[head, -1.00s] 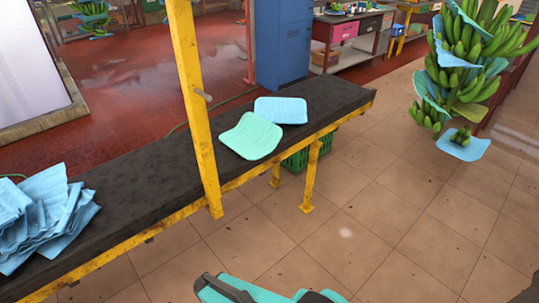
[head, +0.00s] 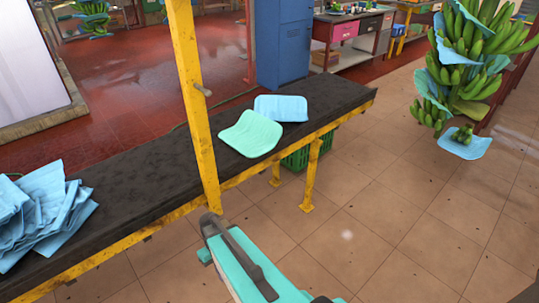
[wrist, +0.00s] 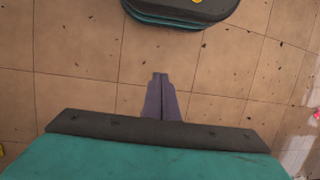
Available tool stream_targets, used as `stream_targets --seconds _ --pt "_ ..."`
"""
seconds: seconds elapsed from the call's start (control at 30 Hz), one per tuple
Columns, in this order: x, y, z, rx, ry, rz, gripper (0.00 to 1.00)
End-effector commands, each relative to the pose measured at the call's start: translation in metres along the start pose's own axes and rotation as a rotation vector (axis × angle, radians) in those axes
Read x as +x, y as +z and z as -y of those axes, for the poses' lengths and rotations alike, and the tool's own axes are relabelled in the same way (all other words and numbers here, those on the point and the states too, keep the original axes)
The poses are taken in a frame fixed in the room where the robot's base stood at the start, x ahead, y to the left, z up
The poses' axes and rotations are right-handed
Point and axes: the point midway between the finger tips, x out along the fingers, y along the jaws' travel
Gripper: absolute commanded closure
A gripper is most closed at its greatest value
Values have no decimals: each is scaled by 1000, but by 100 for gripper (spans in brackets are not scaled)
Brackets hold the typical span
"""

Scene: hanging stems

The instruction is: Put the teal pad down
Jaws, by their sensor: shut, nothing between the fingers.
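The teal pad (head: 250,134) lies on the dark bench top (head: 130,180), toward its right half. Its right edge meets or slightly overlaps a light blue pad (head: 281,108); I cannot tell which. My gripper (wrist: 160,76) shows in the wrist view, its two fingers together with nothing between them, over the tiled floor. The teal pad is not in the wrist view. In the head view my teal arm is at the bottom middle, in front of the bench and apart from the pad; the fingers cannot be made out there.
A yellow post (head: 194,110) rises at the bench's front edge, left of the pad. A pile of blue pads (head: 45,215) lies at the bench's left end. A green crate (head: 300,158) is under the bench. Bananas (head: 470,60) hang at the right. The floor between is clear.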

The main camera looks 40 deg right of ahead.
Motion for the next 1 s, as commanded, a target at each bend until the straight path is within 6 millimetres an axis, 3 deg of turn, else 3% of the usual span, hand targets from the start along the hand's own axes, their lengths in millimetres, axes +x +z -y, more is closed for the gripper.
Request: stream_targets --seconds 0.03,0.2,0.5,0.77,1.0 --pt "-12 -14 -13 4 -6 -25 100" --pt "-55 -44 -53 6 -20 -98 100" --pt "-141 -78 -133 6 -22 -226 100" --pt "-221 -84 -208 5 -1 -335 100" --pt "-299 -71 -280 3 38 -429 100"
